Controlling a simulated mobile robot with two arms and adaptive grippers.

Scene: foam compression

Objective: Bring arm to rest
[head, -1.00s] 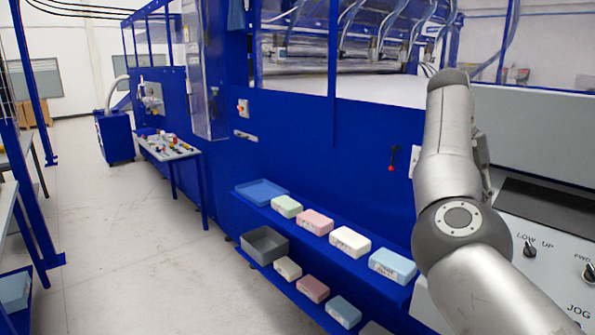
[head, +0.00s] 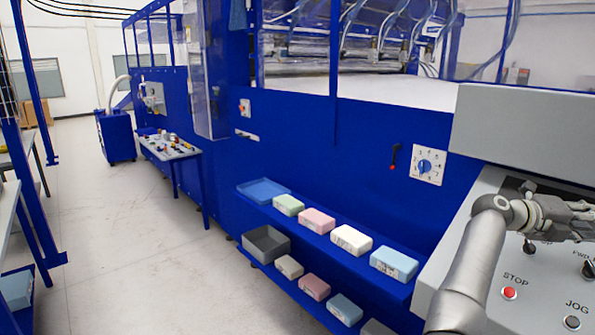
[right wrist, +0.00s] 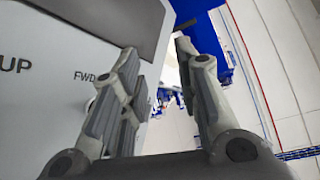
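My right arm reaches up from the bottom right of the head view. Its gripper (head: 575,218) is above the grey control panel (head: 535,290), near the knobs, and partly cut by the picture's right edge. In the right wrist view the two fingers of my right gripper (right wrist: 158,75) are spread apart with nothing between them. The panel (right wrist: 60,100) with the letters "UP" and "FWD" lies to the left of the fingers there. My left gripper does not show in either view.
Blue shelves (head: 330,238) with several foam blocks and trays run along the blue machine (head: 290,140). The panel carries a red STOP button (head: 509,293) and a JOG button (head: 572,322). A dial (head: 425,166) is on the machine. The floor (head: 130,250) at left is clear.

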